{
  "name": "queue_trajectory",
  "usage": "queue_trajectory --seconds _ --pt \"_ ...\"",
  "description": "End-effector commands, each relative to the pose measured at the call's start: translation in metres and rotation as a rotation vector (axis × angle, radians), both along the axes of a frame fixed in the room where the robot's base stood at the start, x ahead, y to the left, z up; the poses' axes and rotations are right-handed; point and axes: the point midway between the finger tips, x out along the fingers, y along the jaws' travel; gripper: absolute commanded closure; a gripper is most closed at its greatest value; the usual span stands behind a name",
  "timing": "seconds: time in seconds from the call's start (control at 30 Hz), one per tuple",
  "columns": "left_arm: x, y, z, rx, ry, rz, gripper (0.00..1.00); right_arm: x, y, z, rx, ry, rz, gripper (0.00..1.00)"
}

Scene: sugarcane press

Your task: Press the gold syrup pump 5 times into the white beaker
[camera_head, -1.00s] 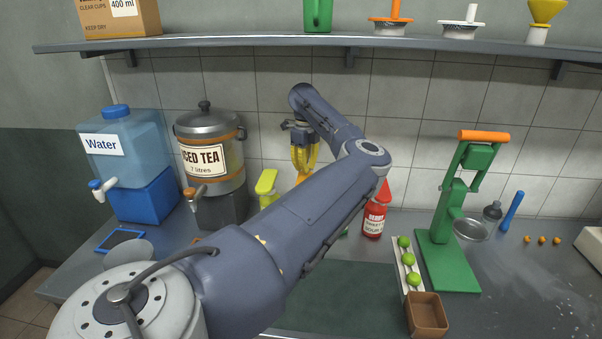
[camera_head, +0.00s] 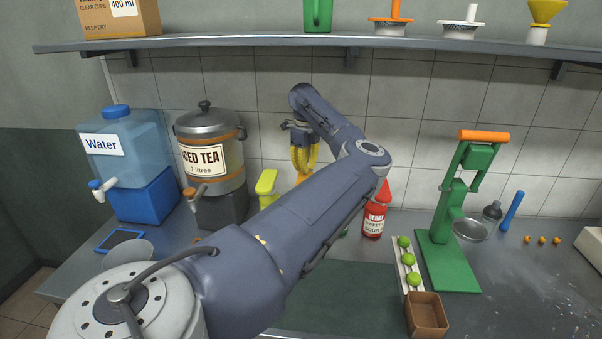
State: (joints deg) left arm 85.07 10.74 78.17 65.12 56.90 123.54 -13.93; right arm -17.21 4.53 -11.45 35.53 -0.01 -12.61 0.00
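My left gripper (camera_head: 304,160), with yellow fingers, points down near the back wall in the middle of the view. Whether its fingers are apart or together is unclear at this size. A gold-orange piece (camera_head: 303,178) shows just below the fingers and looks like the top of the gold syrup pump. I cannot tell if the fingers touch it. My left arm hides the rest of it. I cannot see the white beaker; the area behind my arm is hidden. My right gripper is not in view.
A yellow-green pump top (camera_head: 266,184) stands left of the gripper, and a red berry bottle (camera_head: 374,218) stands right of my arm. The iced tea dispenser (camera_head: 212,160) and water dispenser (camera_head: 125,150) are left. A green press (camera_head: 452,225) stands right. The shelf (camera_head: 330,41) runs above.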

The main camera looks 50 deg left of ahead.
Motion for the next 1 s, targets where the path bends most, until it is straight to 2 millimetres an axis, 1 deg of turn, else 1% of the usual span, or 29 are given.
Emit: queue_trajectory --seconds 0.47,1.0 --pt "0.0 0.0 -0.001 0.0 0.0 0.0 1.0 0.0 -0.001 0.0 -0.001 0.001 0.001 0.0" --pt "0.0 0.0 -0.017 0.0 0.0 -0.001 1.0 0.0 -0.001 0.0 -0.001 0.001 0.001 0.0"
